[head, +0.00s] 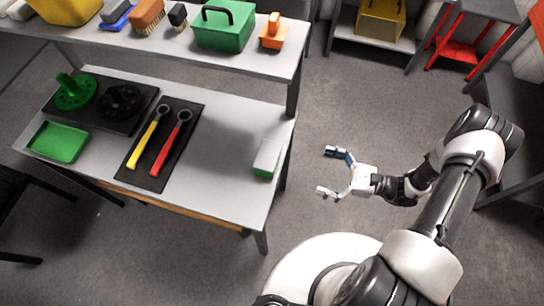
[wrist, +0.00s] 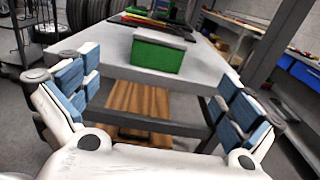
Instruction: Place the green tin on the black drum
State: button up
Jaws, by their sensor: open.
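The green tin (head: 267,158), a box with a pale lid, stands near the right edge of the grey table. In the wrist view the tin (wrist: 157,52) is ahead, between and beyond my fingers. The black drum (head: 120,102) is a round dark piece on a black mat at the table's back left, beside a green round piece with an upright peg (head: 75,91). My gripper (head: 332,172) is open and empty, off the table's right edge and apart from the tin. Its spread fingers also show in the wrist view (wrist: 156,98).
A yellow and a red wrench (head: 169,145) lie on a dark mat mid-table. A green tray (head: 59,142) is at front left. A raised shelf (head: 270,60) behind holds a green toolbox (head: 224,28), brushes and an orange item. Bare table lies between mat and tin.

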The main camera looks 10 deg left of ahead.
jog(key=b, duration=0.2)
send_near(268, 156)
jog(key=a, duration=0.6)
jog(key=a+f, duration=0.1)
jog(key=w+a, duration=0.1)
jog(key=a, duration=0.1)
jog(key=shift+f+b, duration=0.3)
jog(key=shift+b, duration=0.1)
jog(key=shift+w+a, duration=0.1)
jog(key=shift+a, duration=0.5)
jog(key=shift+r, duration=0.1)
jog(key=shift+c, duration=0.4)
jog(key=c, duration=1.2)
